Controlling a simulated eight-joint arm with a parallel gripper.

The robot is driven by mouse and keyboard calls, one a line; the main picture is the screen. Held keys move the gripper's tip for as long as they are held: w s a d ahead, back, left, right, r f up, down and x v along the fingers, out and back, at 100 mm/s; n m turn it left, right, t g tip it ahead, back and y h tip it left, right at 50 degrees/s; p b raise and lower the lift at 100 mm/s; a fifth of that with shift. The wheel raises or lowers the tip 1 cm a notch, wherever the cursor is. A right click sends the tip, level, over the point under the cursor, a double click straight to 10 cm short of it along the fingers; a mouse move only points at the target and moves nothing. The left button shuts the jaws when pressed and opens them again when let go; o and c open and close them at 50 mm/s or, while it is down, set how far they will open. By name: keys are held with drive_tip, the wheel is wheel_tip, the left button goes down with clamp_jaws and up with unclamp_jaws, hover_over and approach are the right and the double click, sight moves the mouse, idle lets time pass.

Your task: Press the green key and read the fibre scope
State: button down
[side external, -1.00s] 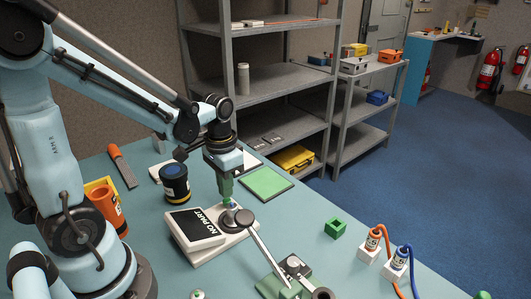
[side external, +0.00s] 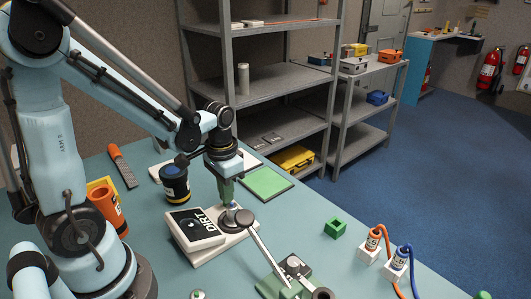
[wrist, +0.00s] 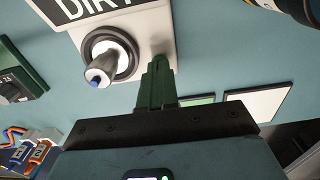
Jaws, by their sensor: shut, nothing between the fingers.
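The fibre scope (side external: 200,256) is a flat off-white unit on the table, with a tilted black screen (side external: 196,224) that reads DIRT beside a small round picture. A black ring (side external: 244,217) on its base surrounds a pale blue-tipped part, clearer in the wrist view (wrist: 97,75). My gripper (side external: 228,203) points down with its green fingers together and empty, at the scope's base beside the ring. In the wrist view the fingertips (wrist: 158,62) are over the base's edge. I cannot make out the green key; the fingers may hide it. Contact is unclear.
A dark jar (side external: 175,186) and an orange cup (side external: 107,208) stand left. A green mat (side external: 265,183) lies behind. A rod (side external: 264,246) slants to a green-based fixture (side external: 283,287) in front. A green block (side external: 335,228) and cabled plugs (side external: 372,240) are right.

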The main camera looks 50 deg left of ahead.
drive_tip(key=shift+r, duration=2.85)
